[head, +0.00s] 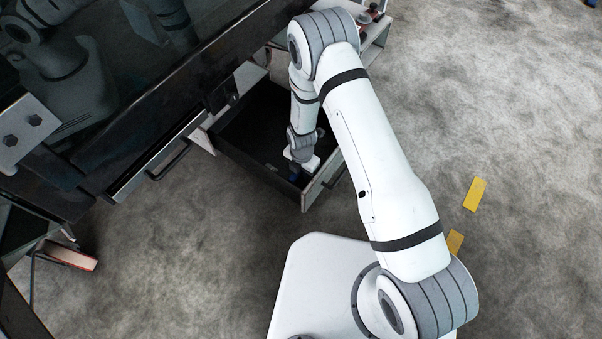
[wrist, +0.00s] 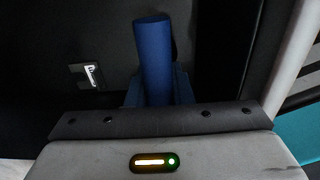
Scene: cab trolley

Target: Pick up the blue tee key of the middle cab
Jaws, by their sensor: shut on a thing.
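The blue tee key (wrist: 152,52) shows in the wrist view as a thick blue cylinder pointing away from my wrist. My gripper (wrist: 158,92) is shut on it, one finger on each side. The part of the key nearest the wrist is hidden by the gripper's body. In the head view my gripper (head: 299,168) reaches down into an open dark drawer (head: 245,167), near its front right corner. The key itself is hard to make out there.
The drawer's front panel (head: 323,180) stands close to my gripper. A dark plate with a white mark (wrist: 88,76) lies on the drawer floor. Another drawer with a handle (head: 168,162) is to the left. Yellow strips (head: 475,194) lie on the open floor at right.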

